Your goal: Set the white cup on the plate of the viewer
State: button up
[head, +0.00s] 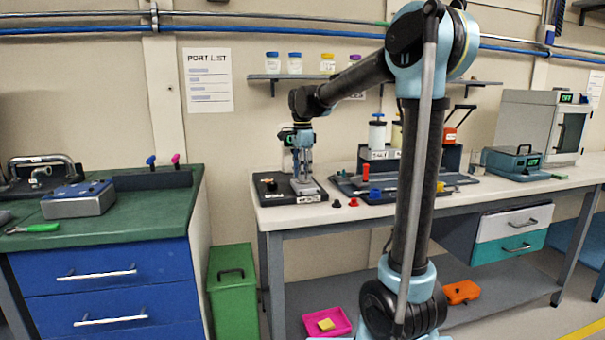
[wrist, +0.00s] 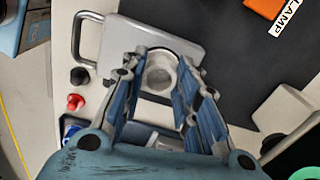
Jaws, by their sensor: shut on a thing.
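The white cup (wrist: 160,72) shows in the wrist view as a pale round shape between my fingers. My gripper (wrist: 161,65) is shut on it. Beneath is a light grey square plate (wrist: 190,35) with a handle on its left, at the edge of the viewer's black base (wrist: 235,65). I cannot tell whether the cup touches the plate. In the head view my gripper (head: 303,181) is low over the right part of the black base (head: 275,197) at the bench's left end. The cup cannot be made out there.
A black knob (head: 336,203) and a red knob (head: 353,202) stand just right of the base. An orange block (wrist: 264,8) beside a LAMP label lies on the base. A dark tray (head: 375,195) with small items is farther right. A green-topped cabinet (head: 110,215) stands left.

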jog(key=o, duration=1.1)
jog(key=shift+o, duration=0.2)
notch_tip(320, 180, up, 12)
jog(key=s+d+f+n+t, duration=0.1)
jog(key=s+d+f+n, duration=0.2)
jog(key=s+d+f, duration=0.3)
jog(key=s+d+f+n, duration=0.3)
jog(key=s+d+f, duration=0.2)
jog(key=s+d, duration=0.35)
jog(key=s+d+f+n, duration=0.3)
jog(key=s+f, duration=0.5)
jog(key=f, duration=0.2)
jog(key=s+d+f+n+t, duration=0.1)
jog(key=s+d+f+n, duration=0.3)
jog(key=s+f, duration=0.5)
jog(key=shift+d+f+n, duration=0.25)
jog(key=shift+f+n, duration=0.05)
jog(key=shift+f, duration=0.5)
